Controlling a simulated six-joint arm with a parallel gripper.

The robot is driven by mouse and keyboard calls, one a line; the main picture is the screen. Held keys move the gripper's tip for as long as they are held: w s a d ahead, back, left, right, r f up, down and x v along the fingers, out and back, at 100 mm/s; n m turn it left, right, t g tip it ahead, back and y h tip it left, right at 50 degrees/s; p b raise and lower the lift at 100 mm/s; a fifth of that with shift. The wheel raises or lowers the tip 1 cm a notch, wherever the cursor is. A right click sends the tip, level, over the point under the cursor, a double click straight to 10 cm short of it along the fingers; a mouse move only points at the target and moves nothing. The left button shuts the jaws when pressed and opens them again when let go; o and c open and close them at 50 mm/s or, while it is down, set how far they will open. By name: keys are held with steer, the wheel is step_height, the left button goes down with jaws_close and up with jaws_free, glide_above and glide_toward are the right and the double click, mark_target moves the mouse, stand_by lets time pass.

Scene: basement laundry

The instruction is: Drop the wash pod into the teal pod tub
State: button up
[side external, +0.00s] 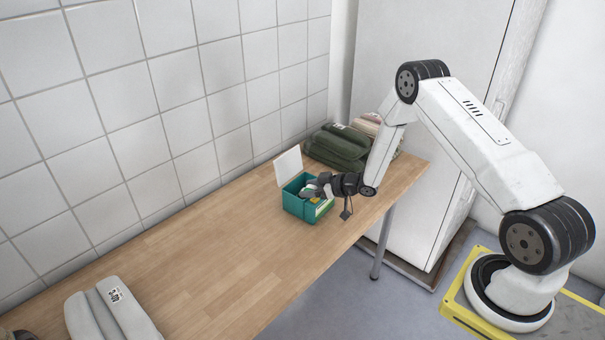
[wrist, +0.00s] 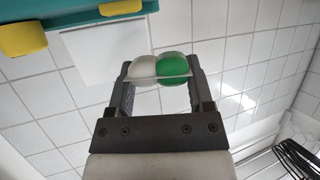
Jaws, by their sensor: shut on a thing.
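The teal pod tub (side external: 292,206) stands on the wooden bench with its white lid (side external: 288,166) raised. In the wrist view my gripper (wrist: 160,82) is shut on the wash pod (wrist: 174,70), which has a white half and a green half. In that view the teal tub (wrist: 60,14) shows at the upper left with yellow pieces, apart from the held pod. The pod cannot be made out clearly in the side view.
Dark green folded cloth (side external: 338,146) lies behind the tub by the tiled wall. A grey folded item (side external: 112,312) lies at the near left of the wooden bench (side external: 215,262). The bench between them is clear. A white cabinet (side external: 428,130) stands beyond the bench end.

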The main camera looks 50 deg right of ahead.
steer(key=w+d+r, duration=0.2)
steer(key=w+d, duration=0.4)
steer(key=shift+w+d+r+m+h, duration=0.2)
steer(key=shift+w+r+m+h, duration=0.1)
steer(key=shift+r, duration=0.1)
steer(key=shift+f, duration=0.15)
steer(key=shift+f, duration=2.85)
steer(key=o, duration=1.2)
steer(key=shift+s, duration=0.2)
steer(key=shift+v, duration=3.75)
